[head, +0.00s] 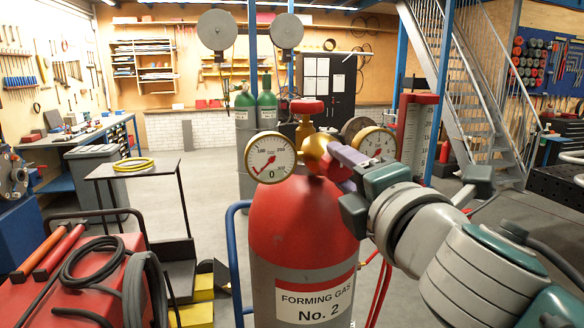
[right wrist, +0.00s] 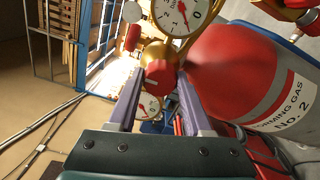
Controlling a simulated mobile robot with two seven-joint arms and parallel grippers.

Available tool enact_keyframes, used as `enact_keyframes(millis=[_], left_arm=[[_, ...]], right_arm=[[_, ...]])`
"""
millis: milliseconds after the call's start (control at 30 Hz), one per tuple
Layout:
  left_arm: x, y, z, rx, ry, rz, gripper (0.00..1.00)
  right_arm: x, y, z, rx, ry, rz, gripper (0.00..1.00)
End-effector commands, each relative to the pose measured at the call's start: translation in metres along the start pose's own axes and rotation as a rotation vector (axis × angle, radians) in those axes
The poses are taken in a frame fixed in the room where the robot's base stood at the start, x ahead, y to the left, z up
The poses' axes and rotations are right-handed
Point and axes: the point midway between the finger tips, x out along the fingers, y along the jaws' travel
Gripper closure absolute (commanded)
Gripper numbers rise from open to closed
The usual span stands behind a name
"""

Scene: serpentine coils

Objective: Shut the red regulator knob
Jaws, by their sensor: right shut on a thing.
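The red regulator knob (right wrist: 159,77) sits between the fingertips of my right gripper (right wrist: 160,84) in the right wrist view, and the gripper is shut on it. In the head view my right gripper (head: 338,160) reaches in from the right to the brass regulator (head: 314,148). There the fingers mostly hide the knob. The regulator is on a red-topped gas cylinder (head: 302,215) labelled "Forming Gas No. 2". Its left gauge (head: 270,158) and right gauge (head: 376,143) flank the brass body. My left gripper is not in view.
A red valve handwheel (head: 307,106) stands above the regulator. A blue rail (head: 234,250) runs beside the cylinder. A red cart with hoses (head: 85,285) and a small black table (head: 135,168) are at left. Green cylinders (head: 267,100) stand behind. Open floor lies between.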

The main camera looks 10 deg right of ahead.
Motion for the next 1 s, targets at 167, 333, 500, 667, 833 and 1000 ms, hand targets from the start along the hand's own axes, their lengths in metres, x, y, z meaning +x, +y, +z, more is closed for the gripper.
enact_keyframes(millis=[167,333,500,667,833,1000], left_arm=[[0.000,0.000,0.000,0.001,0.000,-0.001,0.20],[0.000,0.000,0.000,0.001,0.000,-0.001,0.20],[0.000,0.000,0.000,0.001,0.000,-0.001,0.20],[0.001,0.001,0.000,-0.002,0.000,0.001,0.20],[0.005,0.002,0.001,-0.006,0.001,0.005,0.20],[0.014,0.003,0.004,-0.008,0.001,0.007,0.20]], right_arm=[[0.000,-0.001,0.000,-0.004,0.000,-0.001,0.42],[0.000,0.000,0.000,-0.002,0.000,0.000,0.23],[0.000,0.000,0.000,-0.001,0.000,0.000,0.20],[-0.003,-0.001,0.000,-0.001,0.000,0.000,0.20],[-0.021,-0.002,-0.001,-0.001,0.001,0.000,0.20],[-0.052,-0.004,-0.001,0.000,0.003,-0.001,0.20]])
